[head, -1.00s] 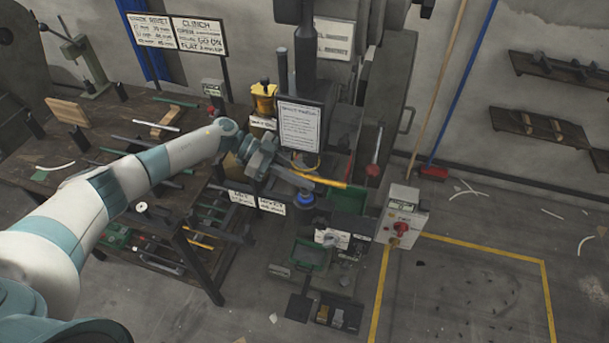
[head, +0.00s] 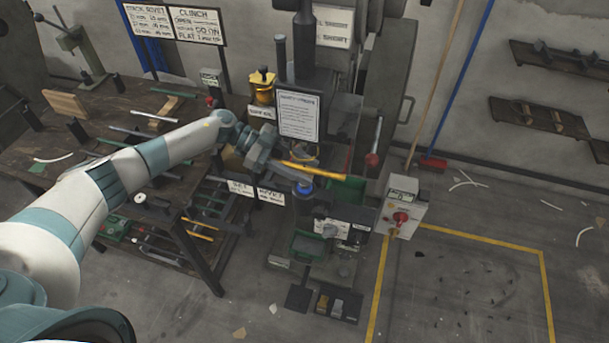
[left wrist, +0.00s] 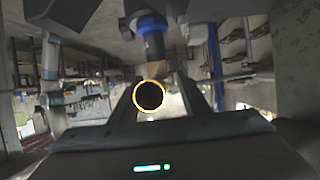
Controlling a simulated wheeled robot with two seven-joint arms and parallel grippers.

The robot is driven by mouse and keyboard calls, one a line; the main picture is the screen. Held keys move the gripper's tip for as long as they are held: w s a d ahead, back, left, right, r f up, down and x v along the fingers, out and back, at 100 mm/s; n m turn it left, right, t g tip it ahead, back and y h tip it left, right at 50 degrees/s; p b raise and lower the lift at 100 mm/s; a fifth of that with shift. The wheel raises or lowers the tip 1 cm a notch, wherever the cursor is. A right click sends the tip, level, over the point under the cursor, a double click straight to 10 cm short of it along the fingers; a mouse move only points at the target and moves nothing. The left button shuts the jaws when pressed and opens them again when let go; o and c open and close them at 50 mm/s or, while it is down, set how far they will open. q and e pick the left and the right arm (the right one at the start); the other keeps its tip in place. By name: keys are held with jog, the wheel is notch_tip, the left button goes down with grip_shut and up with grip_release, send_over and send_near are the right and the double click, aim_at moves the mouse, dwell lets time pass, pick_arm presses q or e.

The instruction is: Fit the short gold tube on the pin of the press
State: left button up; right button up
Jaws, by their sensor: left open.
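In the left wrist view, a gold ring (left wrist: 150,82) with a dark inside shows between the fingers, like a tube seen end-on. My left gripper is open, with a finger on each side of the ring. A blue collar (head: 303,187) of the press is close by the fingers; a blue part (left wrist: 152,27) shows above the ring in the wrist view. I cannot make out the pin or tell whether it is inside the tube.
A control box (head: 400,215) with a red knob stands right of the press. A green bin (head: 346,188) is close to the gripper, and a green tray (head: 309,246) is lower down. A wooden bench (head: 75,150) with several tubes is on the left.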

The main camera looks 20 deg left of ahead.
pick_arm(q)
jog(key=b+v, duration=0.7)
jog(key=v, duration=0.8)
jog(key=shift+a, duration=0.4)
jog(key=shift+v, duration=0.8)
jog(key=shift+r, duration=0.1)
jog(key=shift+d, duration=0.1)
